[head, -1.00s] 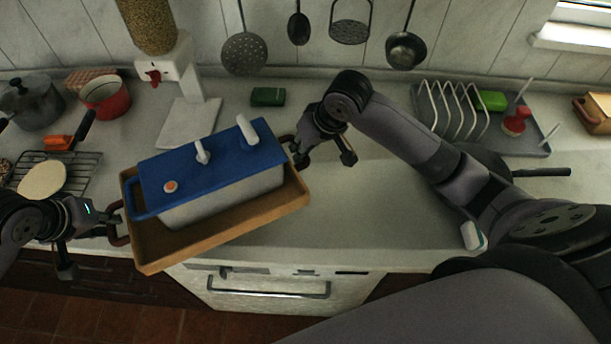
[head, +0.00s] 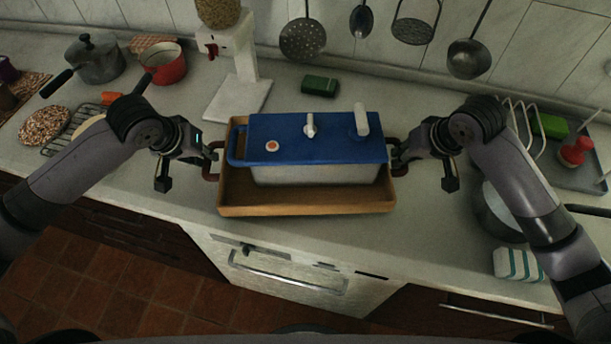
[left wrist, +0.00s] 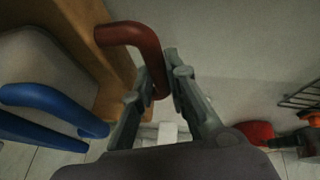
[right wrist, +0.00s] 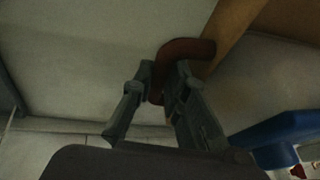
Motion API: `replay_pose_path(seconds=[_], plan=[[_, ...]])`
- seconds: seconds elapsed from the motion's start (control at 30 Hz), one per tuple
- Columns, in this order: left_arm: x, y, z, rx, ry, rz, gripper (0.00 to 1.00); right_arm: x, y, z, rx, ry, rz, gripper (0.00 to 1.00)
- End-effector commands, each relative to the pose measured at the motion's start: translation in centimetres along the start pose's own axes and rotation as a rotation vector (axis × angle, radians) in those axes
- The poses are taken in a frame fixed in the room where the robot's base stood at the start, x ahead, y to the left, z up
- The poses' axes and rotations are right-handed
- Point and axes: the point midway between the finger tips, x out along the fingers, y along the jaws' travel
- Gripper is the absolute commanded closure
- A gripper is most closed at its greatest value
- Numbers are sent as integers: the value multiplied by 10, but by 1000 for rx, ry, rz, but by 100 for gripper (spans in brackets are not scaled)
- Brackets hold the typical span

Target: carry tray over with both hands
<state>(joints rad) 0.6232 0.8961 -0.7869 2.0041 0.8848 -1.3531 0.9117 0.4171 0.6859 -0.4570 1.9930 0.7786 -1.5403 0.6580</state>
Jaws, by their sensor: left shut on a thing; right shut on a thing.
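The brown wooden tray (head: 305,210) with dark red handles is in the middle of the head view, over the front part of the counter. On it stands a pale box with a blue lid (head: 340,140), a white knob and a blue handle. My left gripper (head: 209,158) is shut on the left handle, which shows between its fingers in the left wrist view (left wrist: 146,55). My right gripper (head: 398,158) is shut on the right handle, also visible in the right wrist view (right wrist: 180,50). Whether the tray touches the counter I cannot tell.
A white dispenser (head: 240,100) and a green block (head: 320,86) stand behind the tray. A grey pot (head: 95,60) and a red pan (head: 163,62) are at the back left.

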Motion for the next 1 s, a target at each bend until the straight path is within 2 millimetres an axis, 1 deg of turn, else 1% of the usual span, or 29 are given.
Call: replay_pose_path(seconds=[0.17, 0.37, 1.0], plan=[[1, -1, 0, 1, 2, -2, 100, 0, 2, -2, 3, 6, 3, 100], [7, -2, 2, 1, 2, -2, 100, 6, 3, 1, 3, 6, 3, 100], [37, -9, 15, 2, 2, -1, 100, 37, 10, 13, 3, 6, 3, 100]])
